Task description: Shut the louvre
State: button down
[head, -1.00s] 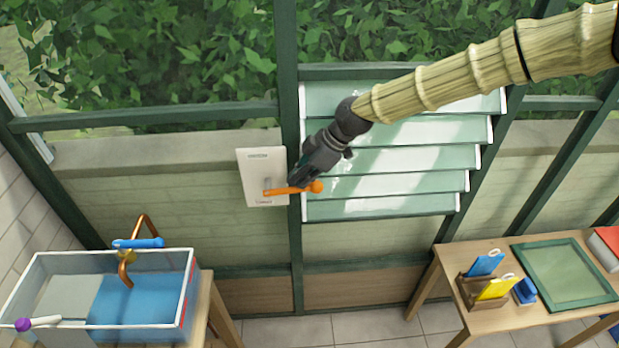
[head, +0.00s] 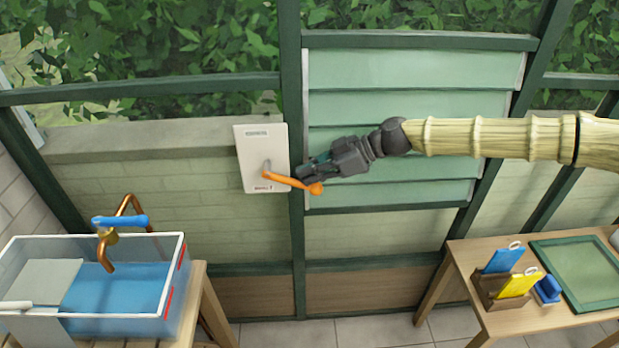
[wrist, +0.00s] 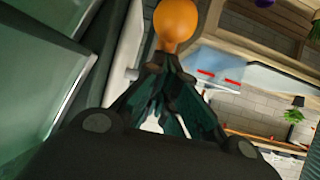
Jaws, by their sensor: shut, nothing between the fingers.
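The louvre (head: 410,105) is a window of pale green slats in a dark green frame. Its slats lie nearly flat against one another, and my arm hides part of the lower ones. Left of it, a white plate (head: 251,150) carries an orange lever (head: 288,181), which slants down to the right and ends in a round knob. My gripper (head: 303,172) is shut and empty, its tips just above the lever near the knob. In the wrist view the knob (wrist: 176,22) is right beyond the fingertips (wrist: 165,62); I cannot tell whether they touch.
A clear-walled basin (head: 175,290) with blue water and a copper tap (head: 108,250) stands at the lower left. At the lower right a wooden table (head: 463,262) holds a tool caddy (head: 490,293) and a green-framed screen (head: 580,270). Floor shows between them.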

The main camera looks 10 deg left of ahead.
jog(key=shift+f+b, duration=1)
jog(key=shift+b, duration=0.55)
jog(key=shift+a, duration=0.1)
jog(key=d+r, duration=0.2)
jog(key=r, duration=0.1)
jog(key=shift+s+d+r, duration=0.1)
jog(key=shift+d+r, duration=0.15)
jog(key=d+f+b+v, duration=0.1)
jog(key=f+v, duration=0.1)
jog(key=v, duration=0.7)
jog(key=shift+d+b, duration=0.3)
jog(key=shift+b, duration=0.1)
jog(key=shift+r, duration=0.1)
